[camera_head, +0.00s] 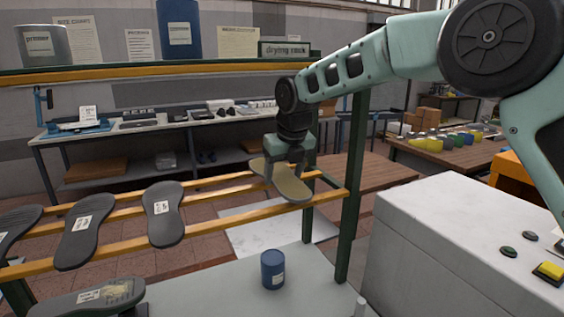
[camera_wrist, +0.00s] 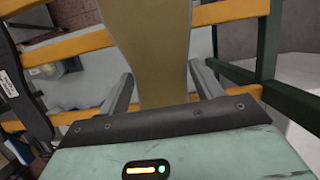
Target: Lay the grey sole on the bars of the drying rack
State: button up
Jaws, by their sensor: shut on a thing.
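My gripper (camera_head: 284,163) is shut on a sole (camera_head: 291,187), which looks olive-tan in these pictures. The sole hangs tilted from the jaws at the right end of the drying rack's bars (camera_head: 222,219). In the wrist view the sole (camera_wrist: 152,45) stands out between the two fingers (camera_wrist: 163,88), across the yellow bars (camera_wrist: 70,48). I cannot tell whether it touches them. Several dark grey soles with white labels lie on the bars to the left, the nearest one (camera_head: 164,225) apart from the held sole.
A green post (camera_head: 353,178) stands close right of the held sole. A blue tin (camera_head: 272,270) and a dark sole (camera_head: 88,298) are on the lower shelf (camera_head: 215,293). An upper shelf (camera_head: 120,73) carries containers and a "drying rack" sign (camera_head: 284,49). A bar stretch left of my gripper is free.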

jog(key=shift+w+d+r, duration=0.25)
jog(key=shift+w+r, duration=0.05)
jog(key=shift+w, duration=0.1)
jog(key=shift+w+f+b, duration=0.1)
jog(key=shift+f+b, duration=0.5)
jog(key=shift+b, duration=0.1)
jog(key=shift+f+b, duration=0.75)
jog(key=shift+f, duration=0.2)
jog(key=shift+a+p, duration=0.15)
jog(key=shift+p, duration=0.4)
jog(key=shift+f, duration=0.1)
